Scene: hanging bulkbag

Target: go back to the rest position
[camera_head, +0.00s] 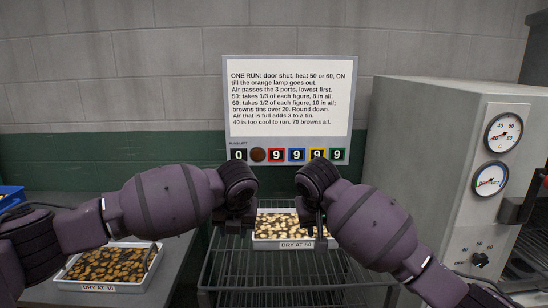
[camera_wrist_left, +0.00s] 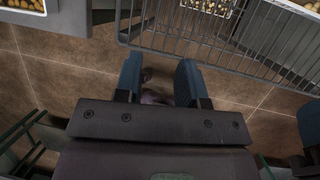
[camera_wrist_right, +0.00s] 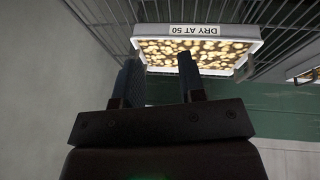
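My left gripper (camera_head: 236,218) is raised in front of the wire rack in the head view. In the left wrist view its two blue fingers (camera_wrist_left: 158,82) stand apart with no object between them, above the tiled floor. My right gripper (camera_head: 312,216) is raised just to the right of it, with a small gap between the two. In the right wrist view its fingers (camera_wrist_right: 162,80) are also apart and empty. Behind them is the white tray labelled DRY AT 50 (camera_head: 285,244), full of pale pieces, which also shows in the right wrist view (camera_wrist_right: 196,30).
The wire rack (camera_head: 290,275) holds that tray. A DRY AT 40 tray (camera_head: 97,287) of browner pieces is on the grey bench (camera_head: 165,262) at left. A sign (camera_head: 290,95) stands behind. A grey cabinet with dials (camera_head: 425,140) is close on the right. A blue bin (camera_head: 10,197) is far left.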

